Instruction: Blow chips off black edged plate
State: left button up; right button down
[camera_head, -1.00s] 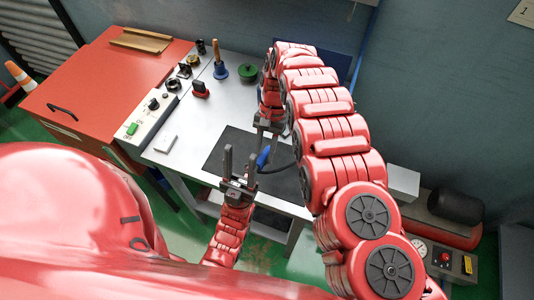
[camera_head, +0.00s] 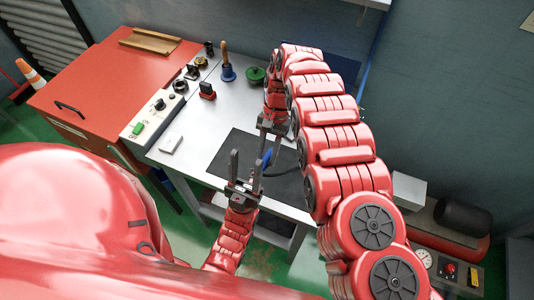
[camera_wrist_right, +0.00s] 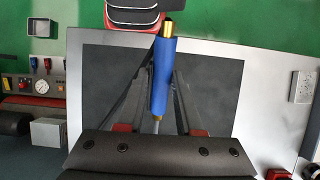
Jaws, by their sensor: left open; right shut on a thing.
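My right gripper (camera_head: 271,146) is shut on a slim blue tool (camera_wrist_right: 163,75) with brass-coloured ends, held over a dark mat (camera_head: 285,188). The blue tool also shows in the head view (camera_head: 266,158), near a dark curved hose. The mat fills the middle of the right wrist view (camera_wrist_right: 220,85). My left gripper (camera_head: 245,165) is open and empty, fingers up, at the mat's front edge. I cannot pick out a black edged plate or chips; the arms hide part of the mat.
A small white block (camera_head: 170,143) lies on the grey table (camera_head: 190,150) left of the mat. A red cabinet (camera_head: 100,80) adjoins on the left.

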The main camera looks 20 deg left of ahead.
jog(key=shift+d, duration=0.2)
jog(key=shift+d+r+p, duration=0.1)
jog(key=shift+d+p, duration=0.3)
jog(key=shift+p, duration=0.2)
jog(key=shift+d+p, duration=0.4)
jog(key=shift+d, duration=0.15)
jog(key=c, duration=1.2)
grip_release()
jog(key=shift+s+a+r+p, duration=0.1)
jog(key=shift+s+r+p, duration=0.6)
jog(key=shift+r+p, duration=0.25)
jog(key=shift+s+d+r+p, duration=0.1)
jog(key=shift+s+r+p, duration=0.65)
jog(key=shift+r, duration=0.3)
jog(key=shift+s+a+r+p, duration=0.1)
jog(key=shift+s+r+p, duration=0.55)
jog(key=shift+r+p, duration=0.3)
